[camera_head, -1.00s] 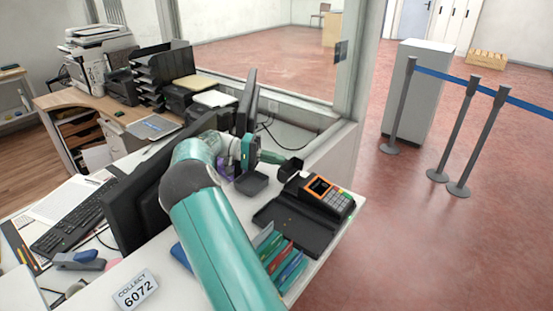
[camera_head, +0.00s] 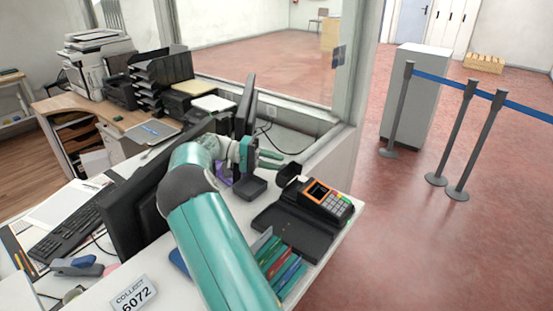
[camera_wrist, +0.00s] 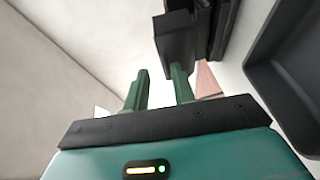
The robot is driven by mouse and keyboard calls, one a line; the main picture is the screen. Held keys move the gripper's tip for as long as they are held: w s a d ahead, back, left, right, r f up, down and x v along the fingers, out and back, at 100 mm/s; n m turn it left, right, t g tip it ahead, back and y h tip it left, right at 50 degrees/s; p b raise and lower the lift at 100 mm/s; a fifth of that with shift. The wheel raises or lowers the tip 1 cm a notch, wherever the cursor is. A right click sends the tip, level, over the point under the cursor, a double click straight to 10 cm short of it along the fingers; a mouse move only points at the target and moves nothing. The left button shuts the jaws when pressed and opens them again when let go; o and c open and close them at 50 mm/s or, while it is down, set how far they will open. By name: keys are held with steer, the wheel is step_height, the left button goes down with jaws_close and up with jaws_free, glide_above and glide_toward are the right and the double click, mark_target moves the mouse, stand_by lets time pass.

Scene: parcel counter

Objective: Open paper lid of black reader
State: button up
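The black card reader (camera_head: 322,196) with an orange-framed screen and keypad lies on the counter. Its paper lid (camera_head: 288,173) stands raised at the reader's far left end. My gripper (camera_head: 281,160) is just to the left of and behind the lid, with its two green fingers spread and nothing between them. In the wrist view my gripper (camera_wrist: 159,80) shows both fingers apart. A dark block (camera_wrist: 174,38), seemingly the lid, is just beyond the right finger; I cannot tell whether they touch.
A black tray (camera_head: 292,232) lies in front of the reader, with colored folders (camera_head: 280,268) beside it. A small dark dish (camera_head: 250,187) sits below my gripper. A monitor (camera_head: 138,208) stands left of my arm. The glass partition's post is behind.

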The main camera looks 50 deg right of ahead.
steer(key=s+a+r, duration=0.9)
steer(key=s+r, duration=0.1)
steer(key=r, duration=0.2)
steer(key=shift+s, duration=0.35)
